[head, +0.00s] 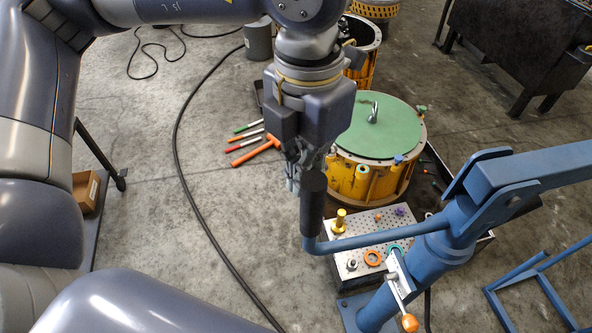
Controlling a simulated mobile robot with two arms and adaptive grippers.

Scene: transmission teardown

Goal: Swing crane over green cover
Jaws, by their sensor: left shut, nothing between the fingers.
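The green cover (378,132) is a round lid on a yellow drum-shaped housing (360,183) in the middle of the head view. A metal lifting eye (373,112) stands on its top. The blue crane (435,250) stands at the lower right. Its boom (540,170) runs off the right edge, away from the cover. A blue bar with a black grip (313,203) reaches left from the crane's post. My left gripper (308,172) points down at the top of the black grip. It is shut and empty; its fingertips are partly hidden. My right gripper is out of view.
A perforated metal plate (345,270) with coloured rings and small parts lies beneath the bar. Orange, red and green handled tools (255,150) lie on the floor left of the housing. A black cable (180,165) crosses the floor. A dark metal bench (520,45) stands at upper right.

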